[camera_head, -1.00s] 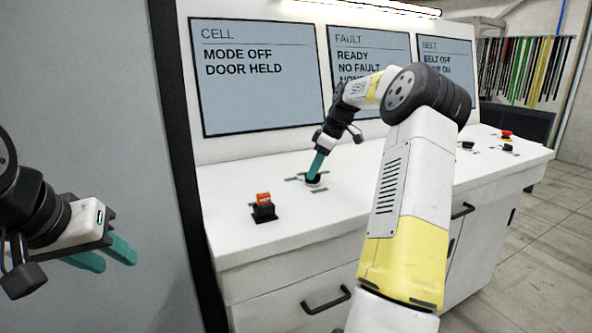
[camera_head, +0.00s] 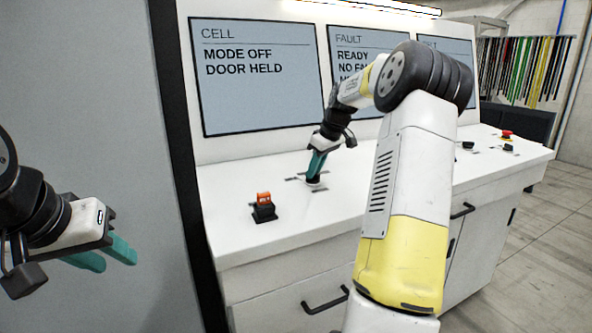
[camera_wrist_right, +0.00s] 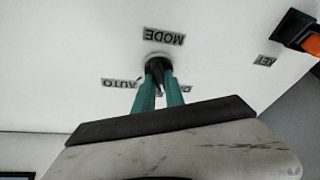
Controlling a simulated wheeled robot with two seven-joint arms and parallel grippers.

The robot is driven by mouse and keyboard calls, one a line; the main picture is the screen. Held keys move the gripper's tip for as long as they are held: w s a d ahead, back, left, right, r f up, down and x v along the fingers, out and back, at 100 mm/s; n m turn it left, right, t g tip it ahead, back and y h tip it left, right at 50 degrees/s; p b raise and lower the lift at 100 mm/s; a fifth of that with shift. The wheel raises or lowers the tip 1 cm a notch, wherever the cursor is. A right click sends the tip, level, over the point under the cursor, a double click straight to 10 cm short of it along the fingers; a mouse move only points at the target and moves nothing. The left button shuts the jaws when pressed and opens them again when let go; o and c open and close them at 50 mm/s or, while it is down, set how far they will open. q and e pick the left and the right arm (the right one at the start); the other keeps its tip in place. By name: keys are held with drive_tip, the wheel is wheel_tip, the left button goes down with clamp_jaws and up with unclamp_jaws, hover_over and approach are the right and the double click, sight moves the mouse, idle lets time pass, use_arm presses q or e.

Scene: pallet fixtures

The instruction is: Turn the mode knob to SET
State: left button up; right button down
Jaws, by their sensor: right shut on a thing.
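The mode knob is a small black knob on the white console top; in the right wrist view (camera_wrist_right: 157,66) it sits among the labels MODE, AUTO and one partly covered label. In the head view its base (camera_head: 313,184) shows under my right fingertips. My right gripper (camera_head: 315,172) points down with its teal fingers shut on the knob; it also shows in the right wrist view (camera_wrist_right: 160,84). The CELL screen (camera_head: 257,75) reads MODE OFF and DOOR HELD. My left gripper (camera_head: 108,254) is at the far left, away from the console, its teal fingers apart and empty.
An orange key switch (camera_head: 264,207) on a black base stands left of the knob. A red button (camera_head: 506,134) and small black controls are at the console's right end. A grey panel (camera_head: 110,130) borders the console's left side.

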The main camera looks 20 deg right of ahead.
drive_tip(key=shift+a+m+t+h, duration=0.15)
drive_tip(key=shift+m+h, duration=0.25)
drive_tip(key=shift+m, duration=0.75)
drive_tip(key=shift+d+m+t+h, duration=0.15)
drive_tip(key=shift+m+h, duration=0.25)
drive_tip(key=shift+m, duration=0.75)
drive_tip(key=shift+a, duration=0.1)
drive_tip(key=c, duration=1.4)
unclamp_jaws()
drive_tip(key=shift+s+r, duration=0.1)
drive_tip(key=v, duration=0.7)
drive_tip(key=shift+r, duration=0.3)
drive_tip(key=shift+s, duration=0.1)
